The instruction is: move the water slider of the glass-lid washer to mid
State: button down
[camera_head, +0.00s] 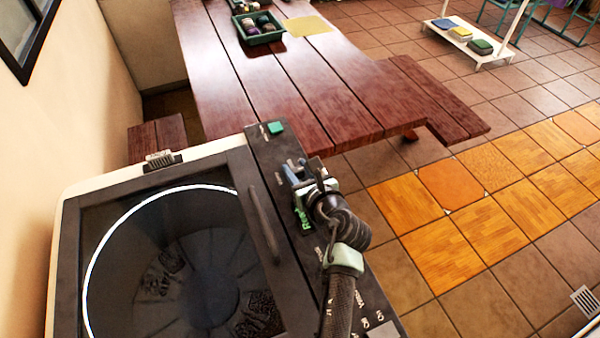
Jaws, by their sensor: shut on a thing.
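The glass-lid washer (70,240) stands at the lower left with its lid down. Through the glass, the round drum shows some dark items at its bottom. The dark control panel (262,160) runs along the washer's right side. My gripper (292,174) is over the upper middle of this panel, shut on a small part there, apparently the water slider's knob. The fingers and wrist hide most of the slider, so its setting cannot be read. A green lit display (303,218) shows just below the gripper. A green square button (275,128) is at the panel's far end.
A dark red wooden picnic table (240,95) stands behind the washer, carrying a green crate (262,39) and a yellow cloth (307,26). A lid handle (265,225) lies left of my arm. Tiled floor at the right is open.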

jog(key=shift+w+a, duration=0.3)
jog(key=shift+w, duration=0.45)
jog(key=shift+s, duration=0.1)
jog(key=c, duration=0.5)
grip_release()
jog(key=v, duration=1.2)
jog(key=shift+d, duration=0.1)
jog(key=shift+s+d+r, duration=0.15)
jog(key=shift+s+r, duration=0.1)
jog(key=shift+s, duration=0.1)
